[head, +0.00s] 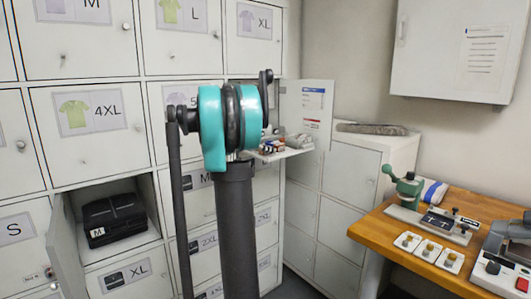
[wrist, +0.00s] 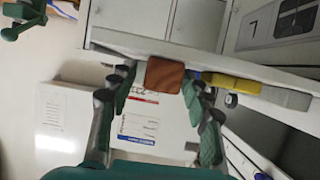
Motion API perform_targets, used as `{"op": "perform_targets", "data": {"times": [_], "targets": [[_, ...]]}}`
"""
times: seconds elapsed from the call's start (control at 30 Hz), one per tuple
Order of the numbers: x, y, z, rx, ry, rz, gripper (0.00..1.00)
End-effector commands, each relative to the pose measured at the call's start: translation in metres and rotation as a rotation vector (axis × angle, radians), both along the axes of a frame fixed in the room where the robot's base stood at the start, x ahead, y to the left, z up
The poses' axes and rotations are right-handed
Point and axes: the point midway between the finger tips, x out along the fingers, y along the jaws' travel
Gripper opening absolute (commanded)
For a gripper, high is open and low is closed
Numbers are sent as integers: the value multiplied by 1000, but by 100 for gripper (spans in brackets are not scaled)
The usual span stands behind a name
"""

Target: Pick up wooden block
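The wooden block (wrist: 165,75) is small and reddish brown and sits at the edge of a white shelf board (wrist: 120,40) in the wrist view. My gripper (wrist: 160,88) is open, with one green-padded finger on each side of the block. A narrow gap shows between the left finger and the block; the right finger is very near it, and I cannot tell whether they touch. In the head view my arm hides the gripper, and the block cannot be made out for certain among small items on the shelf.
A yellow item (wrist: 232,84) and a grey item (wrist: 285,97) lie right of the block. An open locker door (head: 308,112) stands beside the shelf. Another open compartment holds a black case (head: 112,218). A wooden bench (head: 385,228) with tools stands at the right.

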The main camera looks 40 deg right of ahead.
Motion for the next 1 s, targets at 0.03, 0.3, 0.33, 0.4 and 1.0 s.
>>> {"op": "perform_targets", "data": {"times": [0.03, 0.3, 0.33, 0.4, 1.0], "targets": [[0, 0, 0, 0, 0, 0, 39], [0, 0, 0, 0, 0, 0, 9], [0, 0, 0, 0, 0, 0, 9], [0, 0, 0, 0, 0, 0, 9], [0, 0, 72, 0, 0, 0, 9]]}}
